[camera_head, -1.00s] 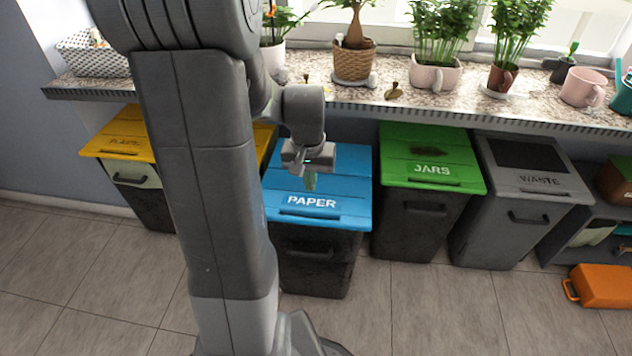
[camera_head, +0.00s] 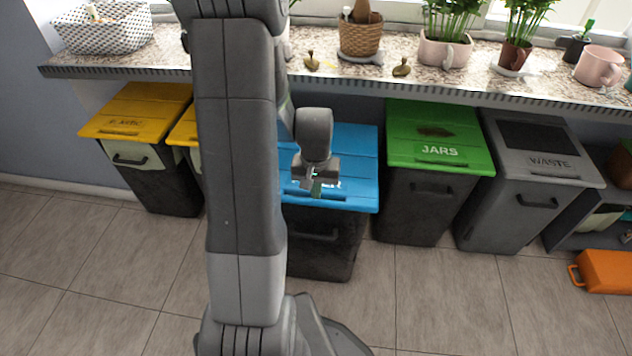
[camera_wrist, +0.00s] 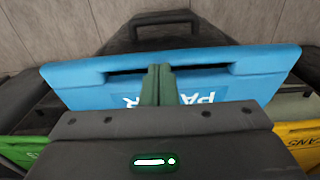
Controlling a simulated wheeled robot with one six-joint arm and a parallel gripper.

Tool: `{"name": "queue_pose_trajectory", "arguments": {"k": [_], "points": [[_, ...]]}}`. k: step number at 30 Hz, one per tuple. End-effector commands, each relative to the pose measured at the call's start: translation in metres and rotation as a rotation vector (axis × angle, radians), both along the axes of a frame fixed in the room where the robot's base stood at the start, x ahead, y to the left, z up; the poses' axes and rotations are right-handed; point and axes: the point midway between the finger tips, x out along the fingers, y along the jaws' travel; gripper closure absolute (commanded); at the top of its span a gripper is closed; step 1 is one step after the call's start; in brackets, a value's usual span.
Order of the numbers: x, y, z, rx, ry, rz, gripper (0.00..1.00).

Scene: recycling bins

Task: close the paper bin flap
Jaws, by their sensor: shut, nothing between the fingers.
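The paper bin (camera_head: 322,250) is dark with a blue lid flap (camera_head: 352,160), and it stands in the middle of the row. The flap looks flat on the bin top, with no gap that I can see. In the wrist view, the blue flap (camera_wrist: 240,62) shows its slot and part of the white lettering, with the bin's black handle beyond. My gripper (camera_head: 317,188) is over the front part of the flap and hides part of the label. Its green fingers (camera_wrist: 159,72) are shut and empty, at the slotted edge. I cannot tell whether they touch the flap.
A yellow-lidded bin (camera_head: 135,104) stands left, and another is partly behind my arm. The green jars bin (camera_head: 438,125) and grey waste bin (camera_head: 565,170) stand close on the right. A counter (camera_head: 480,72) with plants overhangs behind. An orange box (camera_head: 608,272) lies at right. Front floor is clear.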

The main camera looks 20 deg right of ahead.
Motion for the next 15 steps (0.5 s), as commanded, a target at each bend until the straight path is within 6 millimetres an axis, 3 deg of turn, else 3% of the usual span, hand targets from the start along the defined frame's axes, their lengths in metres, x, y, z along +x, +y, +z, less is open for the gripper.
{"name": "queue_pose_trajectory", "arguments": {"k": [15], "points": [[-0.0001, 0.0001, -0.009, 0.0, 0.0, 0.0, 1.0]]}}
